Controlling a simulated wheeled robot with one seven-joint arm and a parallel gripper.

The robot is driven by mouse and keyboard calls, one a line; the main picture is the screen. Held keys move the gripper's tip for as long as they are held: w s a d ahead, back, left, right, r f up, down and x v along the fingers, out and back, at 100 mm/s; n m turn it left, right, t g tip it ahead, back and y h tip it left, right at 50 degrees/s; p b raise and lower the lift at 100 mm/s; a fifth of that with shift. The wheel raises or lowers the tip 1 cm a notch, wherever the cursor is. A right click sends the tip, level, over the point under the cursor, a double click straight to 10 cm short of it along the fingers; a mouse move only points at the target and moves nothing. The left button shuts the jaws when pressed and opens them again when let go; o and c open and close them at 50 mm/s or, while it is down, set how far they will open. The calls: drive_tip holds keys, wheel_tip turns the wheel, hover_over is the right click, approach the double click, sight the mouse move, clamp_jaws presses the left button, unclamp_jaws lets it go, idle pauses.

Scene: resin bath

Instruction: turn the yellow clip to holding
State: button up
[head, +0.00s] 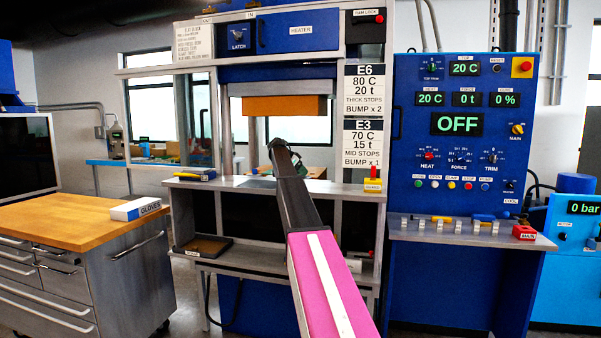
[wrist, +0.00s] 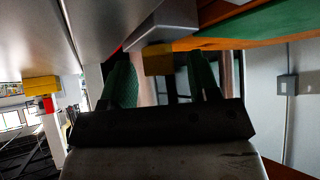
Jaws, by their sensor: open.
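My gripper (head: 281,148) is in front of the press opening, above the grey shelf, in the head view. In the wrist view its two green-padded fingers (wrist: 161,78) are apart, with nothing held between them. A small yellow block (wrist: 158,59), which may be the yellow clip, shows between and beyond the fingertips, against a grey part. I cannot tell whether a finger touches it. In the head view I cannot make out this block; my arm may hide it. Another yellow block (head: 377,190) with a red top stands at the shelf's right; it also shows in the wrist view (wrist: 42,87).
An orange block (head: 284,106) hangs under the press head above my gripper. A blue and yellow tool (head: 195,174) lies on the shelf's left. The blue control panel (head: 462,140) reads OFF. A wooden-topped cabinet (head: 70,212) stands at left. The press posts flank my gripper.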

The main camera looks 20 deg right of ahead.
drive_tip(key=c, duration=0.9)
drive_tip(key=shift+s+n, duration=0.1)
drive_tip(key=shift+n, duration=0.2)
drive_tip(key=n+t, duration=0.3)
drive_tip(key=shift+s+n+y, duration=0.2)
drive_tip(key=shift+n+y, duration=0.1)
drive_tip(key=shift+y, duration=0.1)
drive_tip(key=n+t+y, duration=0.1)
drive_tip(key=n+t, duration=0.1)
drive_tip(key=n, duration=0.1)
drive_tip(key=n+t+y, duration=0.1)
drive_tip(key=n+y, duration=0.1)
drive_tip(key=n, duration=0.1)
drive_tip(key=shift+d+t, duration=0.1)
drive_tip(key=shift+t, duration=0.3)
drive_tip(key=o, duration=0.9)
